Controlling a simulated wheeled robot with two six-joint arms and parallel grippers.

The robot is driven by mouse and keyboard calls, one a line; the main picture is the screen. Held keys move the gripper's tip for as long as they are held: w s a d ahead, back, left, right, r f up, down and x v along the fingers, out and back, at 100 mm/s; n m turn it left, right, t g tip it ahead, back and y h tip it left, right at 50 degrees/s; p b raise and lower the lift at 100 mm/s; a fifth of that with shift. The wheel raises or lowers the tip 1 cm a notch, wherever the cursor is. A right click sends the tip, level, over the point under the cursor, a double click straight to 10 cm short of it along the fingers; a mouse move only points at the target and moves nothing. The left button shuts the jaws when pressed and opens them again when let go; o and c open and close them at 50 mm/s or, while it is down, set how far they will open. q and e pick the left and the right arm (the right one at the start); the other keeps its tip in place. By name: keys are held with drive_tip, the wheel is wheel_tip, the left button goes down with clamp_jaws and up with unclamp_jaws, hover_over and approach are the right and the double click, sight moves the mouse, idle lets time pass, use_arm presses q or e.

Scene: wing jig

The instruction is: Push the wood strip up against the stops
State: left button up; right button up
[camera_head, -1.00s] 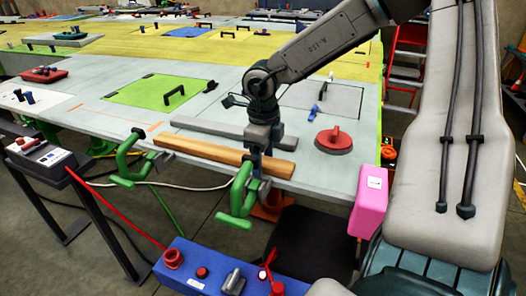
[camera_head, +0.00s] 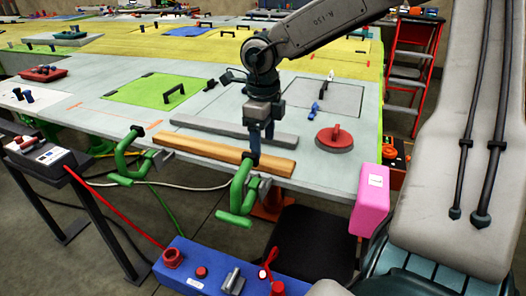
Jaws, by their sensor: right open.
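The wood strip (camera_head: 205,151) lies along the front edge of the pale table, its right part passing near my gripper. A long grey bar (camera_head: 205,129) lies behind it, roughly parallel, with a gap of tabletop between them; I cannot tell surely whether this bar is the stops. My right gripper (camera_head: 261,148) points down over the right part of the strip. It is open, with nothing seen between its fingers. Its fingertips overlap the strip in the picture; I cannot tell whether they touch it. My left gripper is not in view.
Two green clamps (camera_head: 127,158) (camera_head: 240,192) sit at the table's front edge. A red round-handled block (camera_head: 334,138) and a small blue tool (camera_head: 315,109) lie to the right. A green panel (camera_head: 150,90) lies behind. A pink block (camera_head: 371,202) is near the table's right corner.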

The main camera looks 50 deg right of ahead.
wheel_tip(320, 180, up, 6)
drive_tip(key=shift+b, duration=0.3)
idle(0.5)
